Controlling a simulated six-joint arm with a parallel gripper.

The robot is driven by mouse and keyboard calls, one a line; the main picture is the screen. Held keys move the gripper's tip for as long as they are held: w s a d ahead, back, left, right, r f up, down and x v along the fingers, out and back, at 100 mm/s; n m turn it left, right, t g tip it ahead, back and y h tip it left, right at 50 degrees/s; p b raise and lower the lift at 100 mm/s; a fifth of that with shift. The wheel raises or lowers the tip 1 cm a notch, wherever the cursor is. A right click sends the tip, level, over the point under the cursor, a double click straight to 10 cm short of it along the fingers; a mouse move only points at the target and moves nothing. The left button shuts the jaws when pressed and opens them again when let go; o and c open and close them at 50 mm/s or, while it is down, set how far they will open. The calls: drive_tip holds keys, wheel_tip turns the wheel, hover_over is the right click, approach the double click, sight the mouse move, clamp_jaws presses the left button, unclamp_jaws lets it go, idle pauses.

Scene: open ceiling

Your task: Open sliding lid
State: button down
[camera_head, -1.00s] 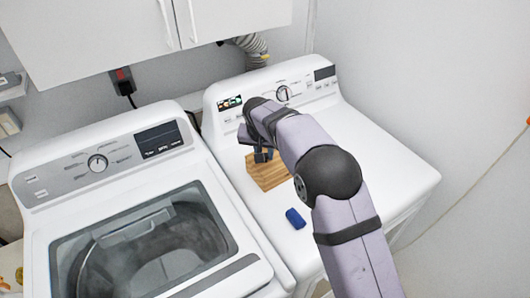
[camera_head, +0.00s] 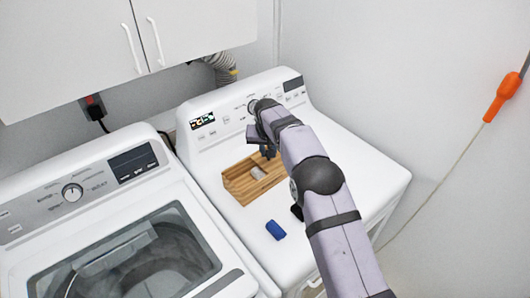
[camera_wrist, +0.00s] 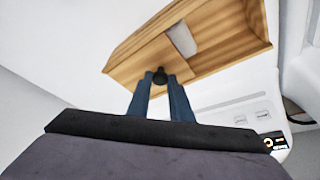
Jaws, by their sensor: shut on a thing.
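A wooden box (camera_head: 240,192) sits on top of the right-hand white machine. Its left part is open in the head view, and a small pale thing (camera_head: 258,173) shows inside. The open box (camera_wrist: 222,22) and the pale thing (camera_wrist: 182,38) also show in the wrist view. The wooden lid (camera_wrist: 133,68) has a black knob (camera_wrist: 160,75), with my gripper's blue fingers (camera_wrist: 160,82) on either side. My gripper (camera_head: 267,153) is shut on this knob at the box's right part. My arm hides part of the lid in the head view.
A blue block (camera_head: 276,230) lies on the machine top in front of the box. The machine's control panel (camera_head: 230,115) rises behind the box. A washer (camera_head: 110,215) stands at left, and white cabinets (camera_head: 130,40) hang above. The machine top to the right is clear.

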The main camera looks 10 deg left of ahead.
drive_tip(key=c, duration=1.6)
unclamp_jaws()
drive_tip(key=shift+o, duration=0.2)
drive_tip(key=shift+r, duration=0.15)
drive_tip(key=b+v, duration=0.3)
drive_tip(key=v, duration=0.4)
drive_tip(key=shift+b, duration=0.35)
drive_tip(key=shift+s+d, duration=0.1)
drive_tip(key=shift+s, duration=0.05)
drive_tip(key=s+d+f+g, duration=0.2)
drive_tip(key=s+d, duration=0.8)
drive_tip(key=s, duration=0.2)
drive_tip(key=s+d+f+g, duration=0.1)
drive_tip(key=s+d+f, duration=0.1)
drive_tip(key=s+d, duration=0.8)
drive_tip(key=s+d+f, duration=0.1)
drive_tip(key=s+f, duration=0.1)
drive_tip(key=s, duration=0.6)
drive_tip(key=s+d+f+g, duration=0.1)
drive_tip(key=s+f, duration=0.1)
drive_tip(key=s, duration=0.6)
drive_tip(key=shift+d+f+m, duration=0.3)
drive_tip(key=shift+d, duration=0.05)
